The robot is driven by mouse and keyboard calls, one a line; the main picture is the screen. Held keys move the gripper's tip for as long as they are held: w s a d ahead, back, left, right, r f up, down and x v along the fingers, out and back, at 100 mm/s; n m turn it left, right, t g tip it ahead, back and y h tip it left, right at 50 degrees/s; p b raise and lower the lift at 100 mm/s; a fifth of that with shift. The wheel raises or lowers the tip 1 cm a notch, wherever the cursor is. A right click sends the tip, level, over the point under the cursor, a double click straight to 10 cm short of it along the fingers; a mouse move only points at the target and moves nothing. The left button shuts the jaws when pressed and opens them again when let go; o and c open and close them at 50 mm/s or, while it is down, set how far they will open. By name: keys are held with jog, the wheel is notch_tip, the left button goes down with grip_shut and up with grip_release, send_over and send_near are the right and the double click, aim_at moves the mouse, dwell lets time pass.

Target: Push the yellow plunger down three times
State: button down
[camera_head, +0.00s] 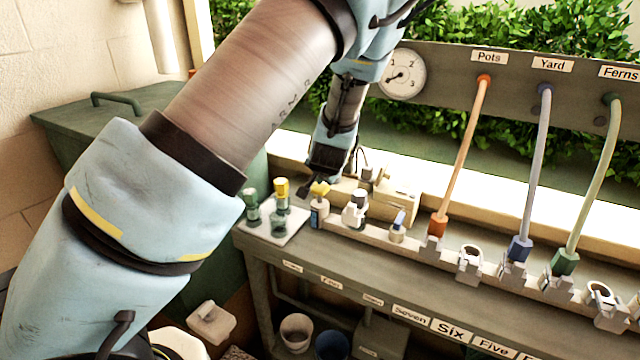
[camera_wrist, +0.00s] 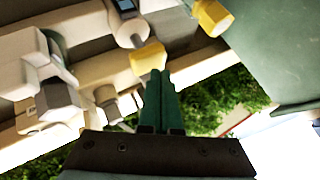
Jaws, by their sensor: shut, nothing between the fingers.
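A small bottle (camera_head: 319,210) with a blue label and a yellow plunger (camera_head: 320,188) on top stands upright on the bench at the left end of the row. In the wrist view, the yellow plunger (camera_wrist: 148,57) is just beyond my fingertips, with part of the bottle (camera_wrist: 128,28) behind it. My gripper (camera_head: 306,191) is shut and empty, immediately left of the plunger in the head view. Its green fingers also show in the wrist view (camera_wrist: 158,74). I cannot tell whether the tips touch the plunger.
A second yellow-topped bottle (camera_head: 281,190) stands with green bottles on a white tray (camera_head: 293,231) to the left. A white dispenser (camera_head: 355,209) and a blue-topped bottle (camera_head: 398,228) stand to the right. Hoses, including an orange one (camera_head: 460,150), rise further right. A round gauge (camera_head: 402,74) is above.

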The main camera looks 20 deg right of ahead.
aim_at(319, 189)
notch_tip(319, 189, up, 6)
jog(key=p, duration=0.5)
dwell(0.9)
